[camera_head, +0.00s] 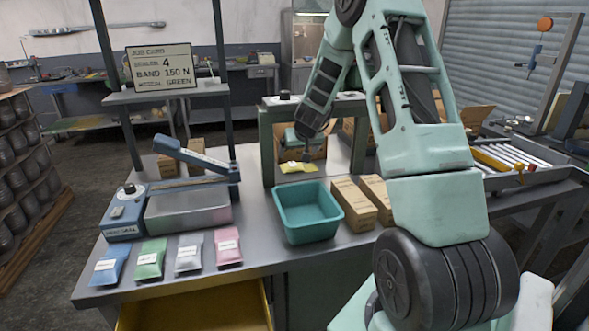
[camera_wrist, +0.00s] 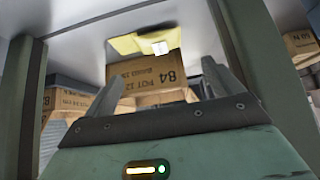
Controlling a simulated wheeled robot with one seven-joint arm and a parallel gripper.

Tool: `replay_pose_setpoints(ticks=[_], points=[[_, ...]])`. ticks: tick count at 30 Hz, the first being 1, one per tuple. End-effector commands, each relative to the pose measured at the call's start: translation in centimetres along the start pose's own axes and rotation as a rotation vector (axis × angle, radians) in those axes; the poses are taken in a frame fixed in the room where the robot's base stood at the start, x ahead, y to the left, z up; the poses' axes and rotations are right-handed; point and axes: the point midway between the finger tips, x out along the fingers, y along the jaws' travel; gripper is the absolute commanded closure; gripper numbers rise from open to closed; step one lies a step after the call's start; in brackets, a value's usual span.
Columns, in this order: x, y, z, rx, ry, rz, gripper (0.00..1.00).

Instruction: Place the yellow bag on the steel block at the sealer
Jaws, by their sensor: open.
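The yellow bag (camera_head: 298,167) with a white label lies on the bench under the green-grey frame. It also shows at the top of the wrist view (camera_wrist: 128,44). My gripper (camera_head: 307,153) is inside the frame, close to the bag; its fingers (camera_wrist: 160,72) are apart with nothing held between them. Contact with the bag cannot be told. The blue sealer (camera_head: 124,214) stands at the bench's left end, its lever (camera_head: 190,155) raised over the steel block (camera_head: 188,209). The block's top looks bare.
Blue (camera_head: 109,266), green (camera_head: 150,259), white (camera_head: 189,254) and pink (camera_head: 228,246) bags lie along the front edge. A teal bin (camera_head: 308,212) stands between block and cartons (camera_head: 354,204). Frame posts (camera_head: 266,148) flank my gripper. A job card (camera_head: 160,67) hangs above the sealer.

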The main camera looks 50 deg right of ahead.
Motion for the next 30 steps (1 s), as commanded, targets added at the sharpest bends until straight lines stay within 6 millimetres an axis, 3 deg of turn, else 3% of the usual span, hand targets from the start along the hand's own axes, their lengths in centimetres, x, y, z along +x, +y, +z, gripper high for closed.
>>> replay_pose_setpoints(ticks=[7, 15, 24, 30], points=[[4.2, 0.0, 0.0, 0.001, -0.001, 0.0, 0.08], [5.9, 0.0, 0.0, -0.001, 0.0, 0.0, 0.08], [10.0, 0.0, -0.1, 0.001, -0.001, 0.0, 0.08], [11.2, 0.0, 0.0, 0.0, 0.001, 0.001, 0.08]])
